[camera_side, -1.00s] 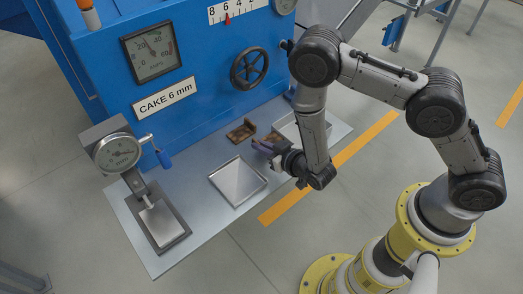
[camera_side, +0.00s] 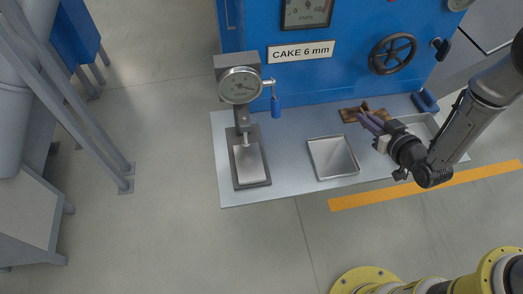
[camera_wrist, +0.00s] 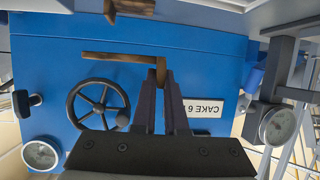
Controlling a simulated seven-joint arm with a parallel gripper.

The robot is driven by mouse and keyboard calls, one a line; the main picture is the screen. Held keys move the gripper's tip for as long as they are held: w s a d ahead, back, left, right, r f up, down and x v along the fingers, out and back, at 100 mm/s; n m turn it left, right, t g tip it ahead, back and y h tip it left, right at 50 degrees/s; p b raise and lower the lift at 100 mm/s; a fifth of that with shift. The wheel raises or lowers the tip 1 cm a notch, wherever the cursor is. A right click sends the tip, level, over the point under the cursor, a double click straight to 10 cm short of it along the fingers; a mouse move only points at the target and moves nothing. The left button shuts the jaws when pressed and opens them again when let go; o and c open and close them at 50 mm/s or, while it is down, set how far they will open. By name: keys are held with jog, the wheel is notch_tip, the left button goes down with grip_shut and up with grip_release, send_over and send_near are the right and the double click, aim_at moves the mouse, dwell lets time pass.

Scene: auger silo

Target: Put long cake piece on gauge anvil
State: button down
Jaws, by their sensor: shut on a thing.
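My gripper (camera_side: 369,120), with purple fingers, is low over the right part of the bench, beside brown cake pieces (camera_side: 350,115). In the wrist view, my gripper (camera_wrist: 161,84) is shut on the end of a long, thin brown cake piece (camera_wrist: 115,55), which reaches out to the left. I cannot tell whether it is clear of the bench. The gauge anvil (camera_side: 248,164) is a bare silver plate on a dark base under the dial gauge (camera_side: 240,85), well to the left of my gripper.
An empty square metal tray (camera_side: 333,158) lies between the gauge and my gripper. A second tray (camera_side: 424,126) is partly behind my arm. Other brown pieces (camera_wrist: 131,7) show in the wrist view. The blue silo wall (camera_side: 345,75) with a handwheel (camera_side: 392,54) bounds the back.

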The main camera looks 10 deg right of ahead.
jog(key=s+a+n+g+y, duration=0.2)
jog(key=a+n+g+y, duration=0.8)
jog(key=a, duration=0.7)
jog(key=d+f+n+g, duration=0.1)
jog(key=n, duration=0.1)
jog(key=s+d+f+n+g+y, duration=0.1)
jog(key=d+f+n, duration=0.1)
jog(key=s+d+f+n+g+y, duration=0.1)
jog(key=d+f+n, duration=0.1)
jog(key=n, duration=0.1)
jog(key=shift+d+g, duration=0.25)
jog(key=shift+g, duration=0.15)
jog(key=shift+d+f, duration=0.1)
jog(key=shift+d, duration=0.15)
send_near(257, 171)
jog(key=a, duration=0.3)
jog(key=a+r, duration=0.1)
jog(key=a, duration=0.1)
jog(key=shift+s+a, duration=0.1)
jog(key=shift+a, duration=0.25)
jog(key=a, duration=0.3)
jog(key=shift+s+a+f, duration=0.1)
jog(key=shift+a+f, duration=0.1)
jog(key=shift+a, duration=0.2)
jog(key=shift+d+f, duration=0.15)
jog(key=shift+f, duration=0.45)
